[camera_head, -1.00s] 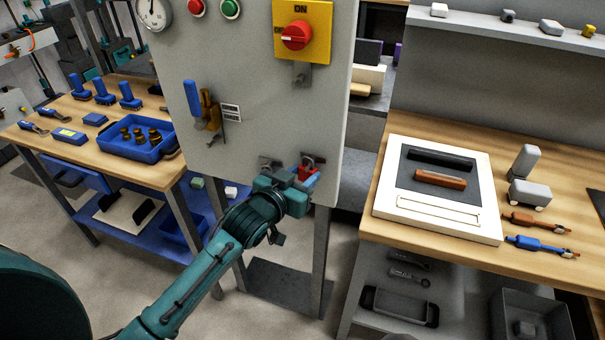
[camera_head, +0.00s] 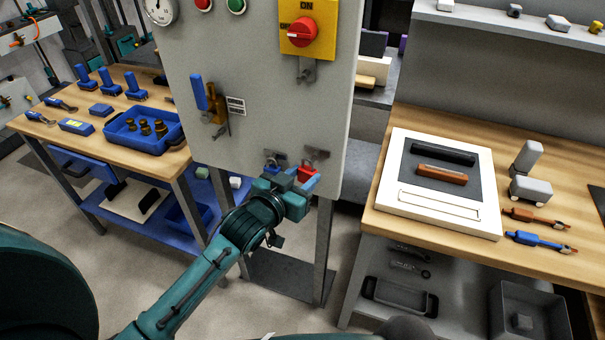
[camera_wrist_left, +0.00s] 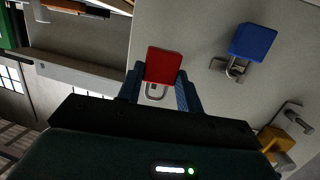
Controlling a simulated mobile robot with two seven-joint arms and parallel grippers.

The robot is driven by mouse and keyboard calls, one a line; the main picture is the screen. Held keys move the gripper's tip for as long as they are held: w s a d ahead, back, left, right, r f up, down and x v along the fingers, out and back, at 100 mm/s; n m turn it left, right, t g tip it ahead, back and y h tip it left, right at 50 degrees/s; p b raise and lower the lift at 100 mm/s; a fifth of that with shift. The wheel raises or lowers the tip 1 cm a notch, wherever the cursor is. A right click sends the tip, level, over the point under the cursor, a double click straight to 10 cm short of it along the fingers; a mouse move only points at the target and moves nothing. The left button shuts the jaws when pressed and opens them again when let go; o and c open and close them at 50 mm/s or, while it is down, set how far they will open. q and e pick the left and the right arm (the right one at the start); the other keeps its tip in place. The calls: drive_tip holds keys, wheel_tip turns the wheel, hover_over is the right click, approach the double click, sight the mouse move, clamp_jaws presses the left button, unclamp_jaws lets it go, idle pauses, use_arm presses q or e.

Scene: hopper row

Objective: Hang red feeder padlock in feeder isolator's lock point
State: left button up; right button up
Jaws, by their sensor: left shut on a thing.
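The red padlock (camera_head: 307,174) is between the fingers of my left gripper (camera_head: 302,184), low on the grey panel. In the left wrist view the red padlock (camera_wrist_left: 163,66) sits between the two fingers (camera_wrist_left: 158,92), with its metal shackle towards the gripper. A metal hook (camera_head: 316,155) is just above it; I cannot tell whether the shackle touches it. The feeder isolator (camera_head: 307,28) is a yellow plate with a red knob, high on the panel. Its lock point (camera_head: 306,70) is a grey metal tab below the plate and looks empty. My right gripper is not in view.
A blue padlock (camera_head: 270,168) hangs just left of my gripper, also in the wrist view (camera_wrist_left: 252,42). A blue-handled valve (camera_head: 201,92) projects from the panel (camera_head: 260,120). Benches stand left and right; the right one holds a white tray (camera_head: 440,212). The panel's middle is clear.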

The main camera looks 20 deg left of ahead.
use_arm(q)
drive_tip(key=shift+s, duration=0.1)
drive_tip(key=shift+s+p, duration=0.6)
drive_tip(key=shift+s, duration=0.5)
idle(0.3)
drive_tip(key=o, duration=0.6)
drive_tip(key=shift+c, duration=0.2)
drive_tip(key=c, duration=0.5)
